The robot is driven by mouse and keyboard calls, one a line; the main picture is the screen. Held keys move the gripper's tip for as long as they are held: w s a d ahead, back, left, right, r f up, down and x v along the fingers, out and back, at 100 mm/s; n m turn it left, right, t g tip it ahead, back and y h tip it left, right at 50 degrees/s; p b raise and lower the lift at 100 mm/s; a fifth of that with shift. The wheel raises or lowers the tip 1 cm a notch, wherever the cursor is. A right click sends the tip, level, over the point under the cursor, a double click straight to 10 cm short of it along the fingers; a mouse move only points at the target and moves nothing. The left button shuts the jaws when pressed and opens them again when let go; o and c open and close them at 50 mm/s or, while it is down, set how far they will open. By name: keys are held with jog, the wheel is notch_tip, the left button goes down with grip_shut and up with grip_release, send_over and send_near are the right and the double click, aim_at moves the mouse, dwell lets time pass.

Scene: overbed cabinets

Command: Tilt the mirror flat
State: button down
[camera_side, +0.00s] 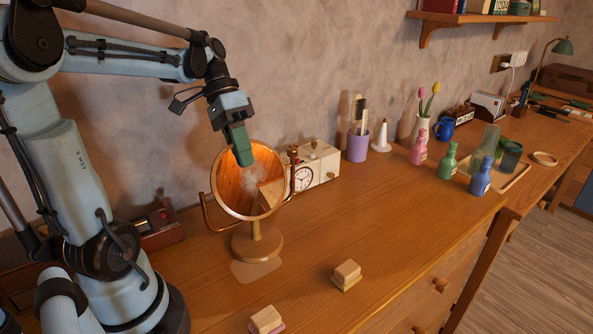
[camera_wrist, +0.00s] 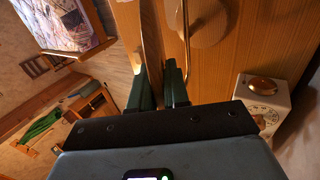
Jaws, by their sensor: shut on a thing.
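The round mirror (camera_side: 264,185) has a wooden rim and stands on a round wooden base (camera_side: 257,243) on the desk. It leans in its curved side yoke, its glass facing the side camera and reflecting the wood. My gripper (camera_side: 243,158) comes down from above with its green fingers at the top of the rim. It is shut on the mirror's upper rim. In the wrist view the two green fingers (camera_wrist: 165,80) are close together, with the mirror's thin edge (camera_wrist: 152,40) seen nearly side-on. The fingers hide the gripped bit of rim.
A cream box clock (camera_side: 316,167) stands close behind the mirror on the right. A purple cup (camera_side: 358,146) with brushes and several bottles stand farther right. Two small blocks (camera_side: 347,273) (camera_side: 266,319) lie at the front.

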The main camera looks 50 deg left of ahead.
jog(key=shift+a+f+h, duration=0.2)
jog(key=shift+a+h, duration=0.1)
jog(key=shift+h, duration=0.4)
jog(key=c, duration=1.2)
grip_release()
jog(key=shift+r, duration=0.55)
jog(key=r, duration=0.1)
jog(key=d+r, duration=0.1)
jog(key=r, duration=0.1)
jog(key=shift+r, duration=0.25)
jog(key=d+r, duration=0.2)
jog(key=d, duration=0.1)
jog(key=s+d+r, duration=0.1)
jog(key=d+r, duration=0.1)
jog(key=d, duration=0.2)
jog(key=d+r, duration=0.2)
jog(key=d, duration=0.1)
jog(key=shift+s+d+r, duration=0.2)
jog(key=shift+s+d, duration=0.1)
jog(key=shift+s, duration=0.05)
